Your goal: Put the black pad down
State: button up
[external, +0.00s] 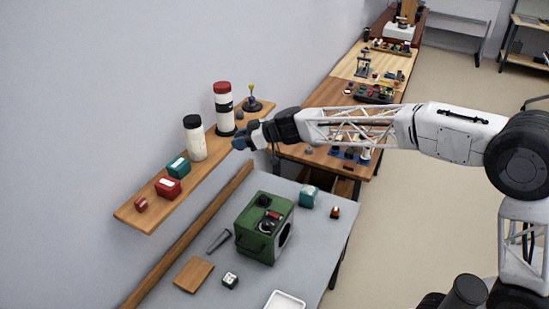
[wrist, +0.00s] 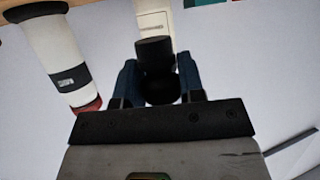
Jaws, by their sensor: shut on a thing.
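My gripper (external: 243,138) is at the edge of the wooden wall shelf, next to the white canisters. In the wrist view my gripper (wrist: 158,75) has its two blue fingers shut on a dark rounded thing, which I take for the black pad (wrist: 154,50). The pad sticks out past the fingers, in front of a white canister. In the external view it is too small and dark to make out clearly. A green speaker box (external: 264,228) with dark parts on top stands on the grey table, below and apart from my gripper.
The wooden shelf (external: 145,217) holds a white canister (external: 195,140), a red-capped canister (external: 224,112), small red and teal boxes and a joystick (external: 252,103). The grey table (external: 325,245) carries a wooden board (external: 194,275), a white tray (external: 285,300) and small items, with bare patches between.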

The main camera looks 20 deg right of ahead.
jog(key=shift+f, duration=0.7)
jog(key=shift+w, duration=0.1)
send_over(211, 145)
jog(key=s, duration=0.1)
jog(key=shift+s+d+f, duration=0.1)
jog(key=shift+d+f, duration=0.2)
jog(key=shift+f, duration=0.35)
dwell(0.4)
jog(key=shift+w+a+f, duration=0.1)
jog(key=shift+w+a, duration=0.2)
jog(key=shift+w, duration=0.2)
jog(key=shift+f, duration=1.5)
jog(key=shift+f, duration=0.25)
jog(key=o, duration=1)
jog(key=shift+c, duration=0.2)
